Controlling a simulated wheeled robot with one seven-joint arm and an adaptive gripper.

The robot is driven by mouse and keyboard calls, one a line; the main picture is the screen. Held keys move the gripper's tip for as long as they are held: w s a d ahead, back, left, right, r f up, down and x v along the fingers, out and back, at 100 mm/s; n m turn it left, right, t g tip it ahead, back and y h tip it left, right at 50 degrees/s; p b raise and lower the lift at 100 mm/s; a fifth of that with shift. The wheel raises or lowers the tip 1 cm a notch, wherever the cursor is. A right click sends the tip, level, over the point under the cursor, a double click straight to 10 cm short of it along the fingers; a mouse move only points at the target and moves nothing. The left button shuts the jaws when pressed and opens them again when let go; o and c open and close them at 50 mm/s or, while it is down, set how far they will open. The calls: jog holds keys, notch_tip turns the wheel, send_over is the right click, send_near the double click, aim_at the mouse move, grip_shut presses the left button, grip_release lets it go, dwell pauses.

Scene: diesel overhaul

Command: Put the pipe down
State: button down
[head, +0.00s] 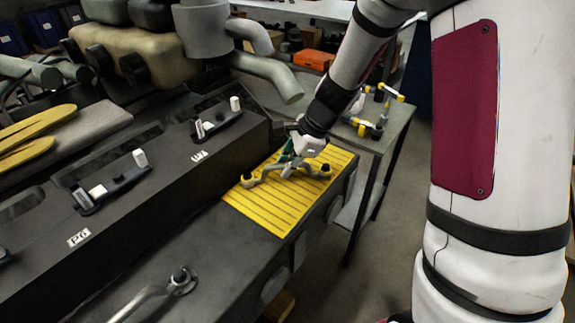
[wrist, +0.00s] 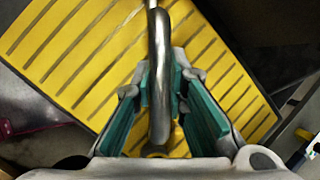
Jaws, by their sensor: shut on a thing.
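The pipe (head: 285,168) is a grey metal tube with end fittings, at the yellow ribbed mat (head: 270,212) in the head view. In the wrist view the pipe (wrist: 159,75) runs upright through the picture, between the teal finger pads. My gripper (head: 291,160) is shut on the pipe near its middle; it also shows in the wrist view (wrist: 160,92). The pipe's ends appear over the mat, one at the left edge and one at the right. I cannot tell whether the pipe touches the mat.
A dark engine block (head: 150,165) with levers stands left of the mat. Another pipe (head: 150,295) is fixed at the lower left. A grey side table (head: 392,128) with yellow-ended parts stands behind. The mat's front part is clear.

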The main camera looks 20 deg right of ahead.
jog(key=shift+f, duration=0.1)
jog(key=c, duration=1.6)
grip_release()
jog(key=v, duration=1.1)
jog(key=s+r+n+h, duration=0.1)
jog(key=s+r+n, duration=0.2)
jog(key=s+n, duration=0.3)
jog(key=s+a+r+n+t+h, duration=0.1)
jog(key=s+r+n, duration=0.3)
jog(key=s+n, duration=0.3)
jog(key=s+r+n+t+h, duration=0.1)
jog(key=s+r+n, duration=0.3)
jog(key=s, duration=0.6)
jog(key=shift+s+a+r+n+h, duration=0.15)
jog(key=shift+n+h, duration=0.35)
jog(key=shift+n, duration=0.7)
